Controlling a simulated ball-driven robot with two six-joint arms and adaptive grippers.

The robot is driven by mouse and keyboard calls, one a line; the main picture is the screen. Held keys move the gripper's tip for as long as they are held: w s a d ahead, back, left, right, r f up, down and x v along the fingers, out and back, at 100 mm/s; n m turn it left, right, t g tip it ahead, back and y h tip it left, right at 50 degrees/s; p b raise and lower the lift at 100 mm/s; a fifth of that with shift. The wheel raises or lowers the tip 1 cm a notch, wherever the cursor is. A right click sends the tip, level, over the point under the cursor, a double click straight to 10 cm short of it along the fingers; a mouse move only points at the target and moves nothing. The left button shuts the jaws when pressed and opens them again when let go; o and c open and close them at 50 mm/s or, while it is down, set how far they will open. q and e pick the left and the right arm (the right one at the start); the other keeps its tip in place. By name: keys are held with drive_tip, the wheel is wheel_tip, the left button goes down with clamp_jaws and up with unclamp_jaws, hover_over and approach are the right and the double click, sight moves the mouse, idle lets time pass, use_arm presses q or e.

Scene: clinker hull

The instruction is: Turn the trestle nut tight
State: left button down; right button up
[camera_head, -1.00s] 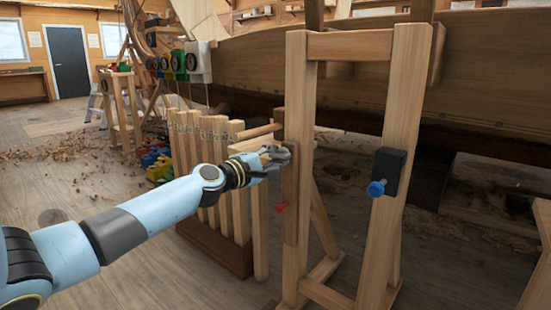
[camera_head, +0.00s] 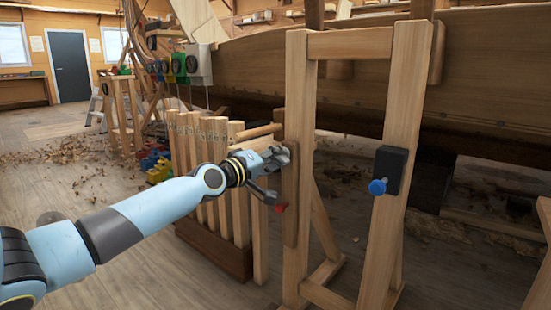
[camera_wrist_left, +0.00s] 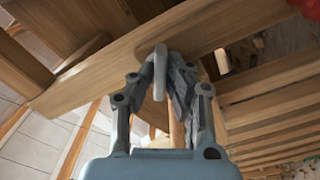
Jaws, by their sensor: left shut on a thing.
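The wooden trestle (camera_head: 297,90) stands upright in the head view. My left gripper (camera_head: 275,168) is at the board on its left leg, above a red knob (camera_head: 280,208). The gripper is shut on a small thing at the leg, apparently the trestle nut. The fingers hide most of it. In the left wrist view my left gripper's fingers (camera_wrist_left: 168,80) are close together in front of a wooden board (camera_wrist_left: 110,65). My right gripper is not in view.
A black block (camera_head: 390,165) with a blue knob (camera_head: 377,187) is on the trestle's right leg. A rack of upright wooden slats (camera_head: 218,135) stands left of the trestle. The large planked hull (camera_head: 480,70) is behind.

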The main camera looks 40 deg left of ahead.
use_arm(q)
drive_tip(key=shift+r, duration=0.15)
idle(0.3)
drive_tip(key=c, duration=1.4)
unclamp_jaws()
drive_tip(key=shift+w, duration=0.1)
drive_tip(key=shift+o, duration=0.2)
drive_tip(key=shift+d, duration=0.1)
